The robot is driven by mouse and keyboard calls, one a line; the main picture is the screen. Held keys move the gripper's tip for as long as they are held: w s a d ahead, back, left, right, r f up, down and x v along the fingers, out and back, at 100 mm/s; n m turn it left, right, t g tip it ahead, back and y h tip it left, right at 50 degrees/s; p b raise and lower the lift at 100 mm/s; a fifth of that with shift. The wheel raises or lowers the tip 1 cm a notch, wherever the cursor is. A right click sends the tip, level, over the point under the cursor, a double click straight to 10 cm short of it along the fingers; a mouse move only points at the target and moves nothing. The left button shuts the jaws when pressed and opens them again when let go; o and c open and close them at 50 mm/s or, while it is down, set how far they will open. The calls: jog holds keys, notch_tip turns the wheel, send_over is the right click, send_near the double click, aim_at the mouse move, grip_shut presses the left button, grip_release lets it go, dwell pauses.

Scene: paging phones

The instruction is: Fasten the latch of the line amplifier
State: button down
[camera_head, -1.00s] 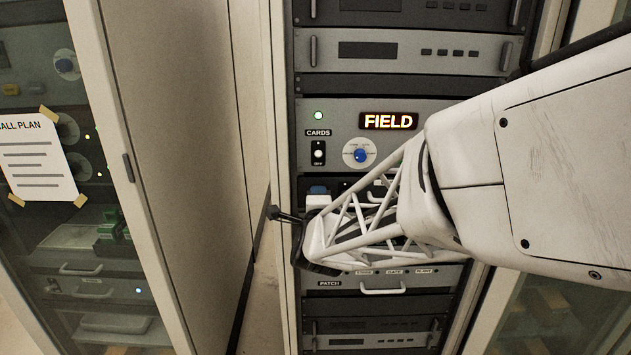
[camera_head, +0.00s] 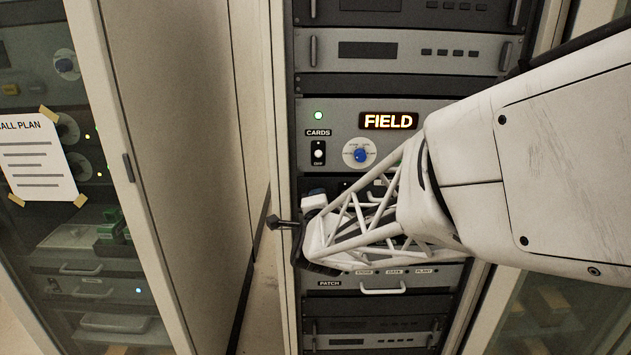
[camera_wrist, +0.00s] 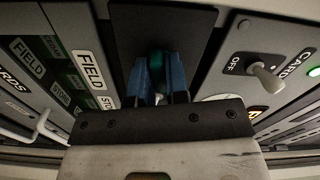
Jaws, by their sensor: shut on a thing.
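My gripper (camera_wrist: 158,78) shows in the wrist view with two blue fingers closed on a small dark green piece (camera_wrist: 157,60). The piece stands in front of a black plate (camera_wrist: 190,25). Most of the piece is hidden between the fingers, so I cannot tell whether it is the latch of the line amplifier or how far it is turned. In the head view, my white lattice wrist covers the card bay below the FIELD display (camera_head: 388,121).
The CARDS toggle switch (camera_wrist: 265,75) is close to the right of my fingers in the wrist view. In the head view, it sits below a green lamp (camera_head: 318,115). A blue knob (camera_head: 360,155) is beside it. A drawer handle (camera_head: 383,289) is below my wrist.

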jog(key=n, duration=1)
jog(key=shift+n, duration=2.5)
jog(key=c, duration=1.1)
grip_release()
jog(key=shift+s, duration=0.15)
jog(key=shift+s, duration=3.75)
